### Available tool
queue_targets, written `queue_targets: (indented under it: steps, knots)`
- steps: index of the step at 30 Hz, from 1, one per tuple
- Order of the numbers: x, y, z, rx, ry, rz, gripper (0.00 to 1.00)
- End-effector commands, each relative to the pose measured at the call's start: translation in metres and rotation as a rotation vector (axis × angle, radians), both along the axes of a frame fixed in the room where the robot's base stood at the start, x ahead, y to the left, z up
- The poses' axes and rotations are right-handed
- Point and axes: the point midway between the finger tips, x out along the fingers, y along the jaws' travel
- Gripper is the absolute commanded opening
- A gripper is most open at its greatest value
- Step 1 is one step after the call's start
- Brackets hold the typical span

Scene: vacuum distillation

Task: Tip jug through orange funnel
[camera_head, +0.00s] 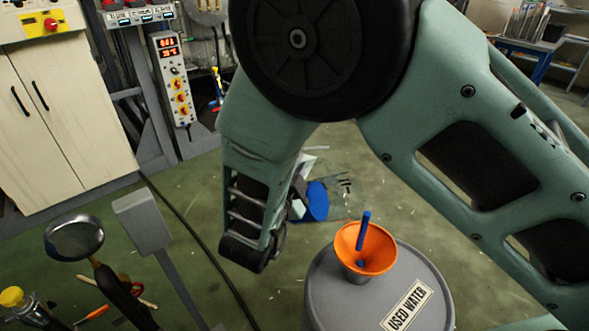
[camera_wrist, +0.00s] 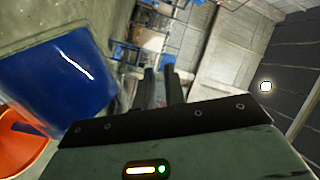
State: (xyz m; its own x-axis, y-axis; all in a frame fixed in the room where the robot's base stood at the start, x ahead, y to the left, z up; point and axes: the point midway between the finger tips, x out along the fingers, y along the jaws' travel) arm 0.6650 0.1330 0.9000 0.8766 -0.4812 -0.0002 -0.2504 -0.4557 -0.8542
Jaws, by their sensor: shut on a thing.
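The jug (camera_head: 316,201) is clear with dark marks and holds blue liquid at its left end. It lies tilted in the air, left of and above the orange funnel (camera_head: 376,252). In the wrist view the blue-filled jug (camera_wrist: 55,85) fills the left side, with the funnel (camera_wrist: 18,150) below it. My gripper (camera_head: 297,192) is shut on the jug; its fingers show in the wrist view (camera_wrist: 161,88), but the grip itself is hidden. A blue rod-like streak (camera_head: 363,232) runs into the funnel; I cannot tell whether it is poured liquid.
The funnel sits on top of a grey drum (camera_head: 432,285) labelled "USED WATER". A grey post (camera_head: 150,222) and a round metal-topped object (camera_head: 74,237) stand at the lower left. A cabinet (camera_head: 60,115) and a control box (camera_head: 172,80) are behind. Green floor lies between.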

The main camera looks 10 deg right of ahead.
Motion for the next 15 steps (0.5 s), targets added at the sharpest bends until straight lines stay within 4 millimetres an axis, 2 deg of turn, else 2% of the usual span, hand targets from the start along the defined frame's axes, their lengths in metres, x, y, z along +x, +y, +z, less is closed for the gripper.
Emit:
queue_targets:
  steps: [15]
  knots:
    - [-0.0052,-0.0094,0.0114,0.107,-0.061,0.000,0.00]
